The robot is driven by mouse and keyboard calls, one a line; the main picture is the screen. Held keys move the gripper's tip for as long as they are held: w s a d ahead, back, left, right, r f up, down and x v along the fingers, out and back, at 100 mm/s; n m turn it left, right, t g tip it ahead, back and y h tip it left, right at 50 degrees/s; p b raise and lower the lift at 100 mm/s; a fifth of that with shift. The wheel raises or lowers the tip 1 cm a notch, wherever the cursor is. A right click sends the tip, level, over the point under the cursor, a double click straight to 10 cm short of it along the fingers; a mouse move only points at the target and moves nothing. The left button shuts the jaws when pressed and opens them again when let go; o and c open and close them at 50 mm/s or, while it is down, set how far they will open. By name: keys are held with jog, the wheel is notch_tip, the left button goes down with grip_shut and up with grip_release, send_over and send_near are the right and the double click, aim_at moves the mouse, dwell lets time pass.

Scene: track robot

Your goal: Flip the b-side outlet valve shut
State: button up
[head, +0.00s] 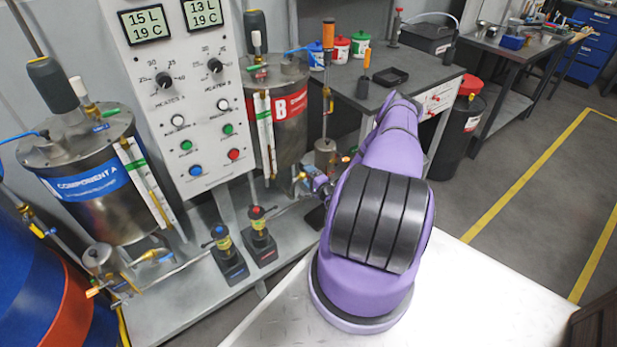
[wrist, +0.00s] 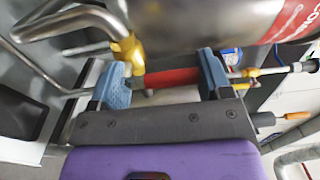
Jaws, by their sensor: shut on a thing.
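The B tank (head: 288,125), steel with a red band, stands behind the control panel's right side. It also shows at the top of the wrist view (wrist: 205,18). My gripper (wrist: 163,80) has its two blue fingertips at either end of a red valve handle (wrist: 175,78) and is shut on it. The handle sits beside a brass valve body (wrist: 131,52) on a bent steel pipe (wrist: 72,22), below the tank. In the head view my purple arm reaches to the tank's lower side and the handle cannot be made out.
The component A tank (head: 85,180) stands left of the control panel (head: 190,95). Two small black pump units, one with a blue knob (head: 230,262) and one with a red knob (head: 260,240), stand on the low grey platform (head: 180,305). A workbench (head: 425,75) is behind my arm.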

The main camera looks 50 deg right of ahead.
jog(key=shift+s, duration=0.1)
jog(key=o, duration=0.9)
jog(key=v, duration=1)
jog(key=shift+s+a, duration=0.2)
jog(key=shift+s, duration=0.1)
